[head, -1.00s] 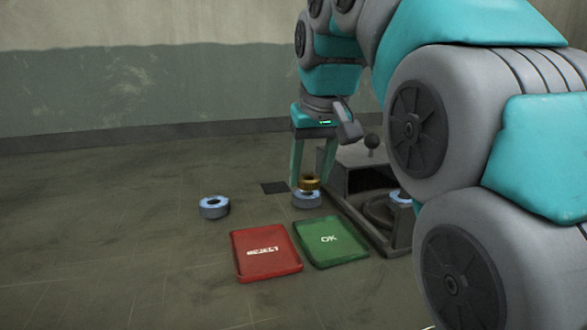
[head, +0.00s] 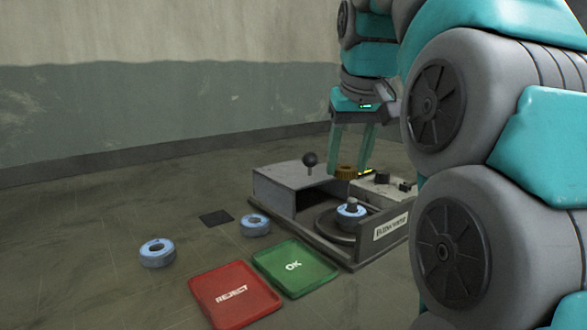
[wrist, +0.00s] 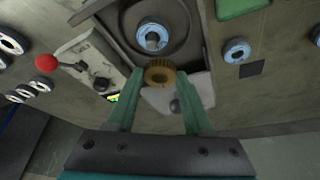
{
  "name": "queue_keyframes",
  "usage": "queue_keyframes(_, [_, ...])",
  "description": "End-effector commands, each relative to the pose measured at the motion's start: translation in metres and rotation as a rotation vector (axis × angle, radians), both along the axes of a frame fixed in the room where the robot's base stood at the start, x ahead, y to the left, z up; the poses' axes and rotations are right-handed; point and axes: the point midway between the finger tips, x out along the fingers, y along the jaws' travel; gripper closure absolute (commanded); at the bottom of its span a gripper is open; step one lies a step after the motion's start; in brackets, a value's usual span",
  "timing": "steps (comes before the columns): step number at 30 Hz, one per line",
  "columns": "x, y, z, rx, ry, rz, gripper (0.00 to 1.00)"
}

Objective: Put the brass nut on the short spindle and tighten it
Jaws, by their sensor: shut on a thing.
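My gripper (head: 354,170) is shut on the brass nut (head: 346,172), a ribbed gold-coloured ring. The wrist view also shows the nut (wrist: 160,74) between the two teal fingertips. The short spindle (head: 352,202) stands up from a round dark plate inside the machine, with a blue-rimmed flap disc (head: 351,213) around it. In the wrist view the spindle (wrist: 152,38) and disc lie just beyond the nut. The nut is apart from the spindle, at the rear side of the machine in the head view; its height is hard to tell.
The machine (head: 290,192) has a grey hood with a black-knobbed lever (head: 309,160) and a label plate. Loose flap discs (head: 157,253) (head: 255,225) lie on the left. A red REJECT tray (head: 234,294) and green OK tray (head: 296,265) lie in front. The wrist view shows a red-knobbed lever (wrist: 46,60).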

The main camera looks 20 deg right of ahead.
Motion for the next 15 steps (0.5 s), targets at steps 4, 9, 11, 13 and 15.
queue_keyframes(4, [-0.007, -0.019, 0.005, 0.002, 0.0, -0.044, 1.0])
queue_keyframes(9, [-0.009, -0.022, 0.001, 0.003, 0.001, -0.05, 1.0])
queue_keyframes(11, [-0.009, -0.021, -0.003, 0.003, 0.003, -0.05, 1.0])
queue_keyframes(13, [-0.009, -0.021, -0.008, 0.003, 0.004, -0.049, 1.0])
queue_keyframes(15, [-0.009, -0.021, -0.013, 0.003, 0.001, -0.05, 1.0])
